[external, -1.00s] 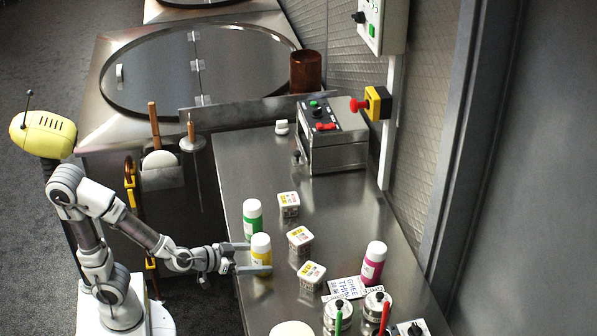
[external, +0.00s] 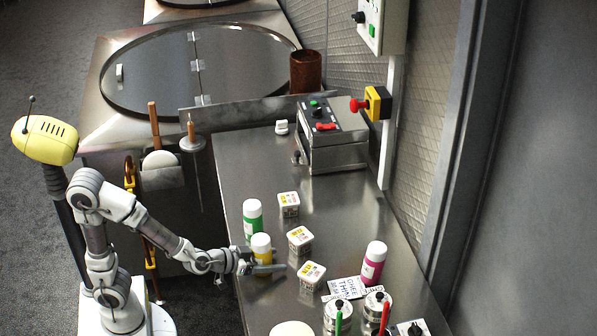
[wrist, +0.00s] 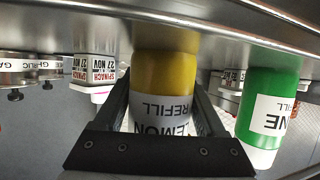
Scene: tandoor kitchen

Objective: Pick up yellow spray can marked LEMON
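The yellow spray can (external: 261,254) with a white cap stands upright on the steel counter, near its left edge. In the wrist view, which looks upside down, the yellow can (wrist: 165,75) shows a white label reading LEMON REFILL. My gripper (external: 275,260) is low at the counter, with its fingers reaching past the can on either side. In the wrist view my gripper (wrist: 163,88) has one finger on each side of the can. The fingers look open; firm contact cannot be made out. The dark gripper body hides part of the label.
A green can (external: 252,220) stands close behind the yellow one; a magenta can (external: 373,263) stands to the right. Several white tubs are nearby, one marked SPINACH (wrist: 94,70). Jars with green and red handles stand in front. The counter (external: 243,165) is clear toward the back.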

